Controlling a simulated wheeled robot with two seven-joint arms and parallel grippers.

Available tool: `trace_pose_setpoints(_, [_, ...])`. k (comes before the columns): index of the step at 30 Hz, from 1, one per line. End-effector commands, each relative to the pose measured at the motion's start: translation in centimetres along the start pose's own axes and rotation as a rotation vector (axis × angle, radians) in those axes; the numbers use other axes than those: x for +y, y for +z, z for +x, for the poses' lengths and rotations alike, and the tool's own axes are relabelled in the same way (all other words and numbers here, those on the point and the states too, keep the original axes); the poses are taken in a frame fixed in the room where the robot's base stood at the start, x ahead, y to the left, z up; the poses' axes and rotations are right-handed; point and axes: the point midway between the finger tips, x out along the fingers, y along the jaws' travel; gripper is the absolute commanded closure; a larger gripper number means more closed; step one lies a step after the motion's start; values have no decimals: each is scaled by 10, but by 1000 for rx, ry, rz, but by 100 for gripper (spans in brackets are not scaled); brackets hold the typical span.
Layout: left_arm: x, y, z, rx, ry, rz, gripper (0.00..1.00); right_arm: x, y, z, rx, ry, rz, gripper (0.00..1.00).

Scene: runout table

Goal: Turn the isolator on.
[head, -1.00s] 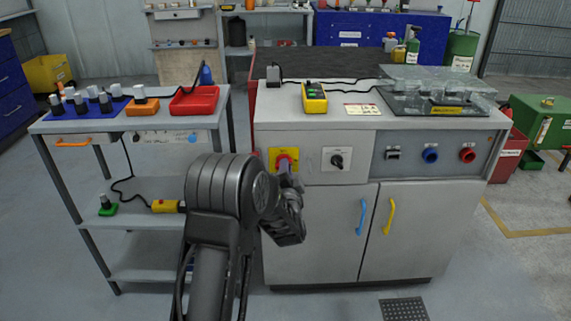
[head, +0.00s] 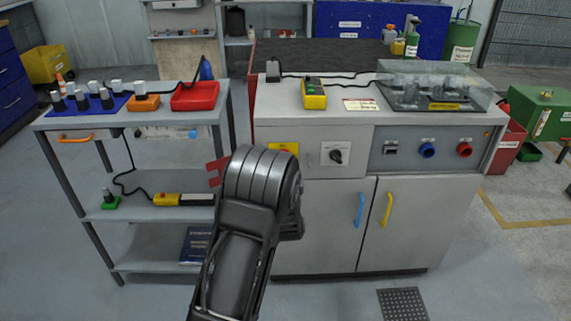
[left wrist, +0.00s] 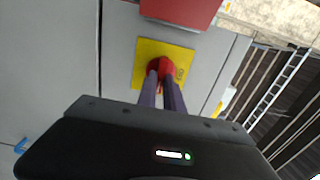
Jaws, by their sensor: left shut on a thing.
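The isolator has a red knob (left wrist: 160,66) on a yellow plate (left wrist: 146,50), seen in the left wrist view. In the head view only the top of the yellow plate (head: 287,147) shows, on the left of the cabinet front, and my arm hides the knob. My left gripper (left wrist: 163,78) is shut on the red knob, its two dark fingers closed around it. The gripper itself is hidden behind my arm in the head view. Which position the knob points to cannot be told. My right gripper is not in view.
A black rotary switch (head: 337,156) sits right of the isolator, then a blue socket (head: 427,150) and a red one (head: 464,149). A red piece (head: 216,171) sticks out left of my arm. A shelf trolley (head: 70,122) stands left. Cabinet doors carry blue and yellow handles.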

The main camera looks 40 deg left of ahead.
Motion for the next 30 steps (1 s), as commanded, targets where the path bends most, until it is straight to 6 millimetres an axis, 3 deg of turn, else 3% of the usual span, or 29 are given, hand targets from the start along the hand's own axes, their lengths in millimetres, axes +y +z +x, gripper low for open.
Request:
trace_pose_setpoints(4, [0, 0, 0, 0, 1, -1, 100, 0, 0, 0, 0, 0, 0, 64])
trace_pose_setpoints(5, [0, 0, 0, 0, 1, -1, 87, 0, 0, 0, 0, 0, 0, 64])
trace_pose_setpoints(12, [0, 0, 0, 0, 1, -2, 68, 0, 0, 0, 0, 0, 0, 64])
trace_pose_setpoints(23, [0, 0, -5, 0, 1, -2, 67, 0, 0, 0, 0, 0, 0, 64])
trace_pose_setpoints(30, [0, -1, -37, 2, 3, -2, 67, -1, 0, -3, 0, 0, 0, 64])
